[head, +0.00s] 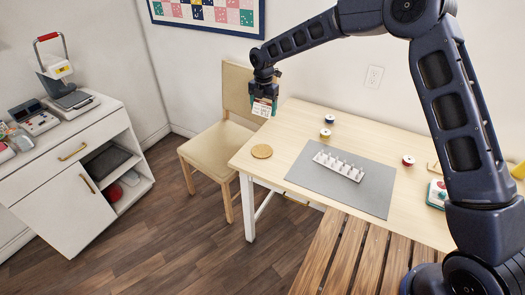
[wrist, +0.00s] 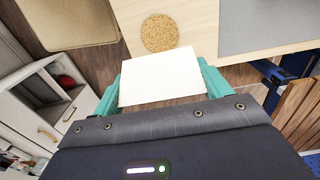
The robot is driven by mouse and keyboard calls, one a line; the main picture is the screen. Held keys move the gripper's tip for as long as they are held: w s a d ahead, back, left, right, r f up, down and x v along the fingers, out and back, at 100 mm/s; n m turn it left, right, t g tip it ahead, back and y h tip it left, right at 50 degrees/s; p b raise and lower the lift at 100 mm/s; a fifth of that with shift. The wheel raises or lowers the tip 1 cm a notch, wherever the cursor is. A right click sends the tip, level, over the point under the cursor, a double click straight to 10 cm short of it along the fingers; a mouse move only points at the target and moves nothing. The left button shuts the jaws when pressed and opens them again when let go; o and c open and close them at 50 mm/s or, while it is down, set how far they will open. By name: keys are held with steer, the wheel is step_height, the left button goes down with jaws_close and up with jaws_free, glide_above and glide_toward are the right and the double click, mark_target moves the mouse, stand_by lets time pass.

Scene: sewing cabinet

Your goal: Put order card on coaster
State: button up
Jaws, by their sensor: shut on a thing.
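The order card (wrist: 160,78) is white in the wrist view and is held between the teal fingers of my gripper (wrist: 160,88). My gripper is shut on the card. The round cork coaster (head: 262,151) lies on the left end of the table, bare.
A grey mat (head: 372,183) with a white spool rack (head: 340,166) lies on the table (head: 290,125). Several thread spools stand around it. A beige chair (head: 218,140) is left of the table. A wooden slatted surface (head: 345,255) is in front.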

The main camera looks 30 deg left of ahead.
mark_target(262, 151)
steer(key=shift+s+a+f, duration=0.1)
steer(key=shift+s+f, duration=0.15)
steer(key=shift+s, duration=0.1)
step_height(262, 151, down, 20)
steer(key=shift+r, duration=0.25)
steer(key=shift+f, duration=0.1)
steer(key=o, duration=1)
steer(key=shift+c, duration=0.2)
step_height(262, 151, up, 12)
steer(key=shift+r, duration=0.2)
